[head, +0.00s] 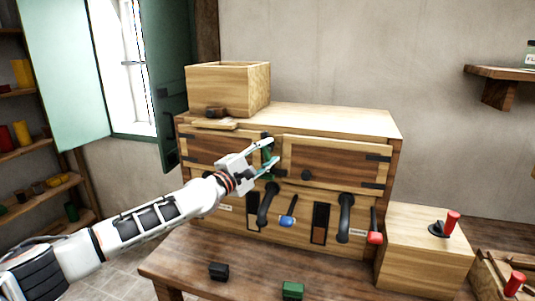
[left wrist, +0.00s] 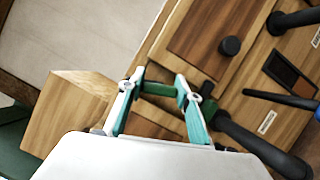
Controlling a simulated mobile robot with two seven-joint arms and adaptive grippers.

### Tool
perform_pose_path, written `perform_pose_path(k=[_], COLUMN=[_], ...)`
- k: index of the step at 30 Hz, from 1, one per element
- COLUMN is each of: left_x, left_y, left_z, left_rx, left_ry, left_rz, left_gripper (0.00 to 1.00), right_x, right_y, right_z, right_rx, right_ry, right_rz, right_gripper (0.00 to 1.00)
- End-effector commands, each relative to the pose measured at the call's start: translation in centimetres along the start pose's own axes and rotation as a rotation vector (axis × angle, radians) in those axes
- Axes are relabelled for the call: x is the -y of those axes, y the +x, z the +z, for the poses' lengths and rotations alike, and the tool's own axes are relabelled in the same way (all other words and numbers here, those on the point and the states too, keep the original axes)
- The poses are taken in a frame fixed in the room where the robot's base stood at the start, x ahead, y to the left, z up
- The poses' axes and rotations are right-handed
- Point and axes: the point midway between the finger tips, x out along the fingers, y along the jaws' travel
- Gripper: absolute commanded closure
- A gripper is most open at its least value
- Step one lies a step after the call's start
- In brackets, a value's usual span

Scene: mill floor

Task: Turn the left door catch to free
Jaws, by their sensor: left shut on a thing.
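The left door catch (head: 267,154) is a small green bar between the left door (head: 208,149) and the right door (head: 336,162) of the wooden cabinet. It also shows in the left wrist view as a green bar (left wrist: 160,89) spanning the gap between my fingers. My left gripper (head: 266,153) is shut on the catch, with one finger at each end of the bar. Its fingers also show in the left wrist view (left wrist: 158,86). Part of the left door is hidden behind my gripper. My right gripper is not in view.
A round dark knob (head: 306,175) sits on the right door. Below are black curved handles (head: 346,213), a blue-tipped lever (head: 287,221) and a red-tipped lever (head: 375,237). An open wooden box (head: 228,88) stands on the cabinet. Black and green blocks (head: 292,290) lie on the table.

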Motion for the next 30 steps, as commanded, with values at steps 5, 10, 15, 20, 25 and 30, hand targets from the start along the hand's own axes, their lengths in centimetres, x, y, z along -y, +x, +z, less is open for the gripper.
perform_pose_path(k=[5, 10, 15, 20, 25, 30], left_x=[0.1, 0.1, 0.0, -0.1, 0.0, 0.0], left_y=[0.0, 0.0, -0.1, -1.4, -4.1, -7.3], left_z=[0.1, 0.1, 0.1, 0.0, -0.1, -0.1], left_rx=[0.001, 0.001, 0.001, 0.002, 0.001, 0.0], left_ry=[0.003, 0.001, 0.002, 0.003, 0.002, 0.001], left_rz=[-0.002, -0.001, 0.0, 0.001, -0.001, -0.002], left_gripper=[0.49, 0.49, 0.49, 0.49, 0.49, 0.49], right_x=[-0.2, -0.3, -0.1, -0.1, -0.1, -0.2], right_y=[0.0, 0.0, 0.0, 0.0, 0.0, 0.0], right_z=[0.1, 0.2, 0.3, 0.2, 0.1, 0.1], right_rx=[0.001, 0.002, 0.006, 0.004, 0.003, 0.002], right_ry=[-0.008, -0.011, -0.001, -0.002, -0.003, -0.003], right_rz=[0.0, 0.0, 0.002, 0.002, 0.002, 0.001], right_gripper=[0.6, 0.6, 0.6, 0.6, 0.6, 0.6])
